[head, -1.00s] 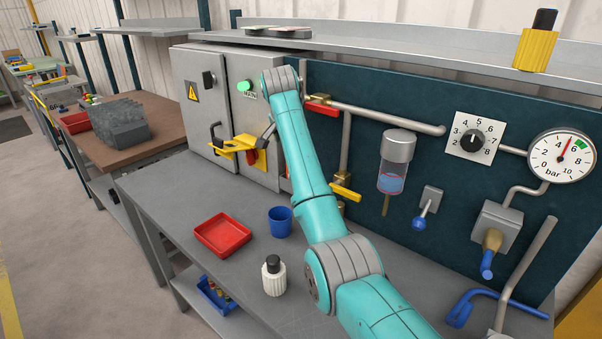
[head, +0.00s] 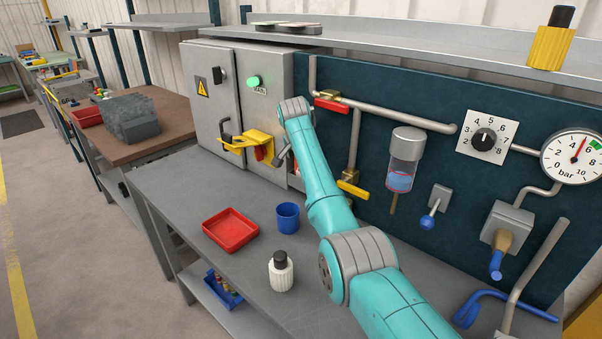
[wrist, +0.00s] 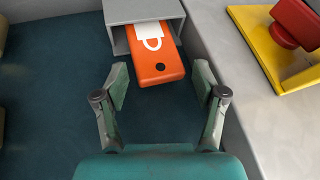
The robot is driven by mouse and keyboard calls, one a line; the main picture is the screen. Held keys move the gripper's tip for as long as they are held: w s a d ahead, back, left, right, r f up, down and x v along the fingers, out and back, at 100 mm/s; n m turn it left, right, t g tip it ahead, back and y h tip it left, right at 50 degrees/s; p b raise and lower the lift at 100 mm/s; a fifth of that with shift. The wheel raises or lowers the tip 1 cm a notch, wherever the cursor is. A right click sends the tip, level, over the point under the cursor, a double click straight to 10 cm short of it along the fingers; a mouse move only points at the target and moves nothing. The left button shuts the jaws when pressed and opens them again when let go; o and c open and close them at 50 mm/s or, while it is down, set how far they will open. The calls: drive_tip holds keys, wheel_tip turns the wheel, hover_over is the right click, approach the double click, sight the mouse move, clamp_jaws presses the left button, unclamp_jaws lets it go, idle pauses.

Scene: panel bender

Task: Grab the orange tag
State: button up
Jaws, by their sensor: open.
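The orange tag (wrist: 157,67) shows in the wrist view, at the top centre. It has a white padlock mark and a dark hole near its front end, and its far end lies inside a grey open-fronted holder (wrist: 120,13). My gripper (wrist: 160,82) is open, its two fingers spread to either side of the tag's near end. I cannot tell from this view whether the fingers touch it; gaps show on both sides.
A yellow bracket with a red knob (wrist: 295,20) stands at the right in the wrist view, on the grey cabinet (head: 213,130). A red tray (head: 230,230), blue cup (head: 288,217) and white bottle (head: 281,273) stand on the bench below. Pipes and a yellow-handled valve (head: 353,190) are right of my arm.

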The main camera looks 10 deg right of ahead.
drive_tip(key=c, duration=0.9)
drive_tip(key=shift+c, duration=0.2)
